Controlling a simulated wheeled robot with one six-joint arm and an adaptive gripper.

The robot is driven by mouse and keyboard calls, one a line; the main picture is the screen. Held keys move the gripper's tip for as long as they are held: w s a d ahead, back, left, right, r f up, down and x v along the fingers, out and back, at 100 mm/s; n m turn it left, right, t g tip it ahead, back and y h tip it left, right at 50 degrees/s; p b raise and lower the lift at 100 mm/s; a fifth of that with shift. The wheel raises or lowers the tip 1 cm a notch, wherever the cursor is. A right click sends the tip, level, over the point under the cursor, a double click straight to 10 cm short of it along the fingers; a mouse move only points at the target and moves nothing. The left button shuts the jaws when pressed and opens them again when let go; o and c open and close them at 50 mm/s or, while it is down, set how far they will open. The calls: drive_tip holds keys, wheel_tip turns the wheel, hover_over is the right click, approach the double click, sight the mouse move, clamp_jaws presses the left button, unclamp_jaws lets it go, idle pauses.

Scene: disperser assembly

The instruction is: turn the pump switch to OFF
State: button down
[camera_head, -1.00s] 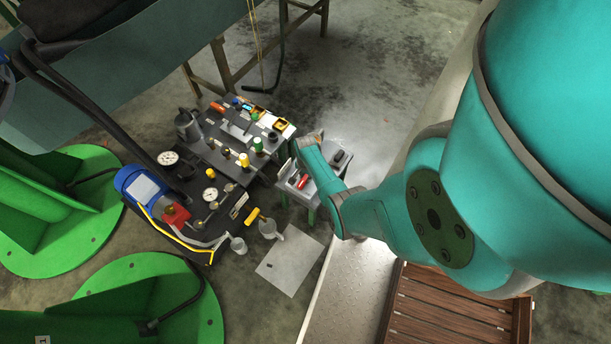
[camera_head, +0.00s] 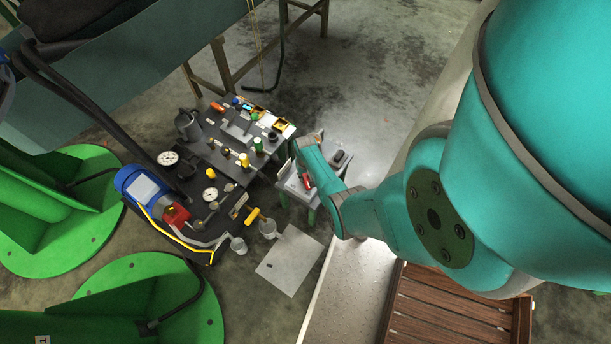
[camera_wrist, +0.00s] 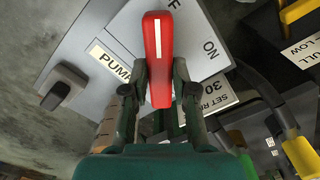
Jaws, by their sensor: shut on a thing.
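The pump switch is a red lever handle with a white line (camera_wrist: 158,38) on a light grey box. In the wrist view it stands nearly upright in the picture. Its upper end lies beside the partly hidden OFF lettering, and ON is printed to its right. A PUMP label (camera_wrist: 108,60) is at its left, partly covered. My gripper (camera_wrist: 160,75) has one dark finger on each side of the red handle and is shut on it. In the head view the red handle (camera_head: 308,181) shows small on the grey box (camera_head: 297,193), and my arm partly hides the box.
A black rocker-like switch (camera_wrist: 62,88) sits left of the pump switch. A SET label (camera_wrist: 207,97) is at its lower right. Yellow parts (camera_wrist: 300,155) stand at the right of the wrist view. The crowded bench (camera_head: 215,150) is left of the box in the head view.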

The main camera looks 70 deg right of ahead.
sight(305, 177)
drive_tip(key=n, duration=0.3)
drive_tip(key=shift+n, duration=2.2)
drive_tip(key=c, duration=0.9)
unclamp_jaws()
wheel_tip(305, 177, up, 12)
